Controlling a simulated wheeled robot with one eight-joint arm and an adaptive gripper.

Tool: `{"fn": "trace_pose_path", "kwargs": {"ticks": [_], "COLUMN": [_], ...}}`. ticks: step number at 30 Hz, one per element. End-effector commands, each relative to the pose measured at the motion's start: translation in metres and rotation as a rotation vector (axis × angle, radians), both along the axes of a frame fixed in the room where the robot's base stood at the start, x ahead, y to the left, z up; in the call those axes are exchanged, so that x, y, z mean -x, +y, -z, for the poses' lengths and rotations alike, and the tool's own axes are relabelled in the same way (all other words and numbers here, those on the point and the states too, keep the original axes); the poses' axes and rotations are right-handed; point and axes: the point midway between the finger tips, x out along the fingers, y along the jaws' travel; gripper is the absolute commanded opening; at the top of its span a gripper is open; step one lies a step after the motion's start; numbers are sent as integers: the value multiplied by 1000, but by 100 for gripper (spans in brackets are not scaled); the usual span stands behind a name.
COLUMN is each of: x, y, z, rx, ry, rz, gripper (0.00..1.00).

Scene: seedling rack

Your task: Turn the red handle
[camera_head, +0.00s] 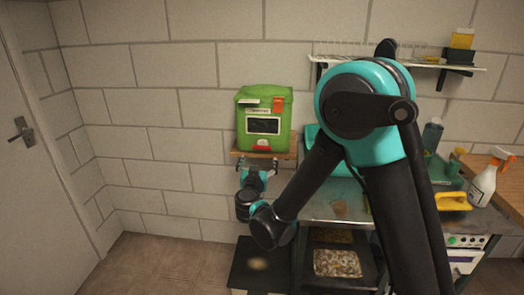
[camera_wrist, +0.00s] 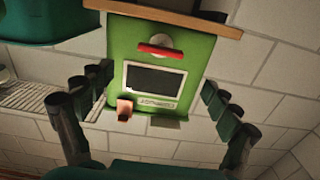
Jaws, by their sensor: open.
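The red handle (camera_wrist: 160,51) is a short bar on a round white disc on the front of a green box (camera_wrist: 190,68). The wrist view shows the box upside down, and the bar lies nearly level there. In the head view the handle (camera_head: 262,147) is small, low on the front of the green box (camera_head: 243,122). My gripper (camera_head: 258,164) is just in front of and below the box, its fingers spread. In the wrist view my gripper (camera_wrist: 157,82) has one finger on each side of the box, apart from the handle, with nothing between them.
The box stands on a wooden wall shelf (camera_head: 290,155). An orange part (camera_wrist: 125,110) and a dark screen (camera_wrist: 155,80) are on its front. A door (camera_head: 30,150) is at left.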

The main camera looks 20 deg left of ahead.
Motion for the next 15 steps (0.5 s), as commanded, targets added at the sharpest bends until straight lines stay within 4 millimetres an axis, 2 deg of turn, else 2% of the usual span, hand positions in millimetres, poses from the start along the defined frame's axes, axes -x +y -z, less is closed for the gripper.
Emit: {"fn": "trace_pose_path", "kwargs": {"ticks": [1,6,10,15], "x": [-11,-44,-63,-79], "y": [2,9,15,19], "z": [0,0,0,0], "rx": [0,-1,-1,-1], "ry": [0,0,0,0], "rz": [3,3,2,1], "gripper": [90,90,90,90]}}
